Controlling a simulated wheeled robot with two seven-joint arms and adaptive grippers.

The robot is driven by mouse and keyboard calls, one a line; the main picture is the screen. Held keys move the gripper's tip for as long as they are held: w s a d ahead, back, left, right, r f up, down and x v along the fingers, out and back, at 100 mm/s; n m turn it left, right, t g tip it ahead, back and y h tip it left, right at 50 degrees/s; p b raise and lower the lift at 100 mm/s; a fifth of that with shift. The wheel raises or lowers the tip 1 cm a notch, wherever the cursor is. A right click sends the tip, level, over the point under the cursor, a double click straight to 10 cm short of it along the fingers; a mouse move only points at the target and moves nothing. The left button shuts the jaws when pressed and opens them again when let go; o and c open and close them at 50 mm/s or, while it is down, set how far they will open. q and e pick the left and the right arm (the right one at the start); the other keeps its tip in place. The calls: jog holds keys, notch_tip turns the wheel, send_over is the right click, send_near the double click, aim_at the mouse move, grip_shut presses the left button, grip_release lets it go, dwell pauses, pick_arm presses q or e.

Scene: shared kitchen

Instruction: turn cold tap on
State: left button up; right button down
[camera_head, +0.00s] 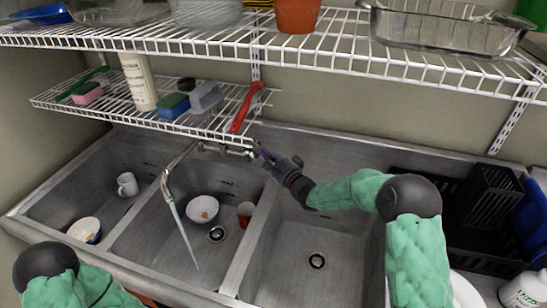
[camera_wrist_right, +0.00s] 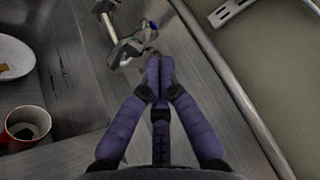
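The metal tap (camera_head: 182,165) stands at the back of the middle sink. A thin pale stream, which looks like running water, falls from its spout into that sink. A tap handle (camera_head: 238,151) sits at the right end of the tap body; its hot or cold marking cannot be read. My right gripper (camera_head: 258,148) is at that handle, with its dark fingers drawn together and nothing seen between them. In the right wrist view the fingertips (camera_wrist_right: 156,62) are right beside the handle (camera_wrist_right: 130,47); contact is unclear. My left arm shows at lower left, its gripper out of view.
Wire shelves hang above; a red-handled utensil (camera_head: 243,108) projects from the lower one near my right gripper. A bowl (camera_head: 202,209) and red cup (camera_head: 245,214) lie in the middle sink. The right sink (camera_head: 300,275) is empty. A black rack (camera_head: 487,205) stands at right.

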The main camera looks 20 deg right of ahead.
dwell(0.3)
pick_arm(q)
jog(key=shift+r, duration=0.1)
pick_arm(e)
jog(key=shift+s+a+r, duration=0.1)
jog(key=shift+s+a, duration=0.15)
jog(key=shift+a, duration=0.8)
